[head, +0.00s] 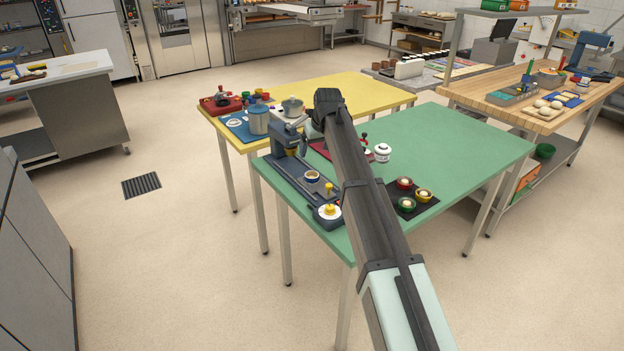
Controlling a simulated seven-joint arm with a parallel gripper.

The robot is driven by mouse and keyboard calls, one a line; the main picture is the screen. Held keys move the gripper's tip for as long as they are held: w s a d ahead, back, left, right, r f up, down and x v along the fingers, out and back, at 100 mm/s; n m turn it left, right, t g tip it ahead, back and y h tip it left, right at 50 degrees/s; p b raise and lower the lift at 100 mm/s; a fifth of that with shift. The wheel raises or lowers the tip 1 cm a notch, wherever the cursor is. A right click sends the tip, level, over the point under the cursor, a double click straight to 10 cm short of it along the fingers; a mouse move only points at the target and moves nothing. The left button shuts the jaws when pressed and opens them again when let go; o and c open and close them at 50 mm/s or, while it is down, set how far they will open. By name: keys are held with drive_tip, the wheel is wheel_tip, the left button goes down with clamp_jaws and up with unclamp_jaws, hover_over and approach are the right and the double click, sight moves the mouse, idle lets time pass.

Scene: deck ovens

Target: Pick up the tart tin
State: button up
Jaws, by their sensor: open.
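Several small round items on the green table could be the tart tin, and I cannot tell for sure which is. A small round cup with a pale rim (312,177) sits on the long blue-grey base of a press (285,137) at the table's left. Small dishes in red (404,183), yellow (424,195) and green (406,204), with pale contents, sit on a dark mat at the right of my arm. My arm reaches up across the table.
The green table (465,150) is clear at its right and back. A white lidded jar (382,152) stands near a red mat (320,149) partly behind my arm. A yellow-knobbed round item (328,212) is at the front left edge. A yellow table (355,92) with pots adjoins behind.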

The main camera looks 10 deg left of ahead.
approach(313, 172)
drive_tip(key=shift+s+a+f, duration=0.3)
drive_tip(key=shift+s+f, duration=0.1)
drive_tip(key=shift+f, duration=0.1)
drive_tip(key=shift+s+a+f, duration=0.3)
drive_tip(key=shift+s+f, duration=0.1)
drive_tip(key=shift+f, duration=0.1)
drive_tip(key=shift+d+x, duration=0.2)
drive_tip(key=shift+x, duration=1.2)
drive_tip(key=shift+d+x, duration=0.2)
drive_tip(key=shift+x, duration=1.15)
drive_tip(key=c, duration=1.1)
